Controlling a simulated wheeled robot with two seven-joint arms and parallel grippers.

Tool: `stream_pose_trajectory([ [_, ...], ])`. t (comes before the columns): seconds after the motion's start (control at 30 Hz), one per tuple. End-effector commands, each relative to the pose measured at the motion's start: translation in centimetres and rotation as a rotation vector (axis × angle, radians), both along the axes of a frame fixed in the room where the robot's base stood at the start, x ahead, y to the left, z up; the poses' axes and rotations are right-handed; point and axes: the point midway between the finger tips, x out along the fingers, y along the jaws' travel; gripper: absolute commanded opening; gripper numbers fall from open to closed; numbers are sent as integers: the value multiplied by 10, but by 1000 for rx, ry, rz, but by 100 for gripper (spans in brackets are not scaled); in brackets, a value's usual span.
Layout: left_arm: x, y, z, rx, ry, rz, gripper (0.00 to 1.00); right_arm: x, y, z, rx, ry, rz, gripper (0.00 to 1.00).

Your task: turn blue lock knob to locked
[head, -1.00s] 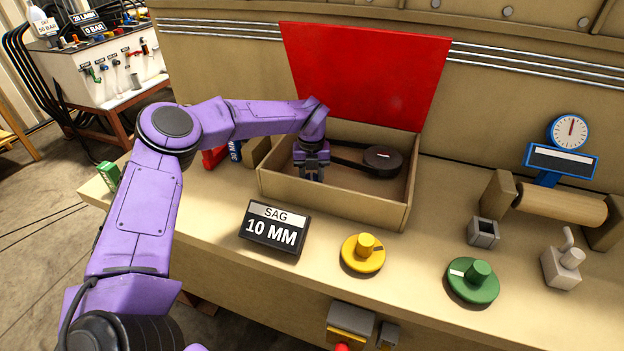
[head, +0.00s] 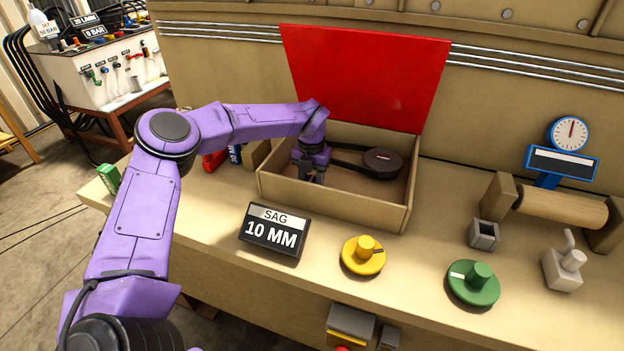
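I see no blue lock knob in the head view; whether it is behind my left arm or gripper, I cannot tell. My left gripper (head: 313,178) points down inside the open tan box (head: 335,203), at its left end. Its fingertips are small and dark, so I cannot tell whether they are apart or holding something. A dark round pulley (head: 382,162) with a black belt lies in the box, to the right of the gripper. The box's red lid (head: 365,80) stands raised behind it. My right gripper is not in view.
A sign reading SAG 10 MM (head: 273,231), a yellow knob (head: 363,256) and a green knob (head: 473,284) stand in front of the box. A blue-framed gauge (head: 570,133) and a wooden roller (head: 560,206) are at the right. The box walls surround my gripper.

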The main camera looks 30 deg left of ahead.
Motion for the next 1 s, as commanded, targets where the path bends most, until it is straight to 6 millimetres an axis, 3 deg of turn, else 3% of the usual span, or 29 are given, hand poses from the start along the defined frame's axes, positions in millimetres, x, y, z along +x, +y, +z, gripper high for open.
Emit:
stream_pose_trajectory([
  [0.2, -3, -1, -5, -1, 11, -2, 11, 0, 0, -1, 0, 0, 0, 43],
  [0.23, -3, -1, -4, -1, 11, -2, 48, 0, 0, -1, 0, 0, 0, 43],
  [0.3, -2, -1, -4, -1, 10, -1, 67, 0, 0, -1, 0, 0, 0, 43],
  [0.67, 1, -1, 6, 0, -1, -1, 67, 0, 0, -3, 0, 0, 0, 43],
  [1.0, 0, -1, 81, 0, 1, 0, 67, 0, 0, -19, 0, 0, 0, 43],
])
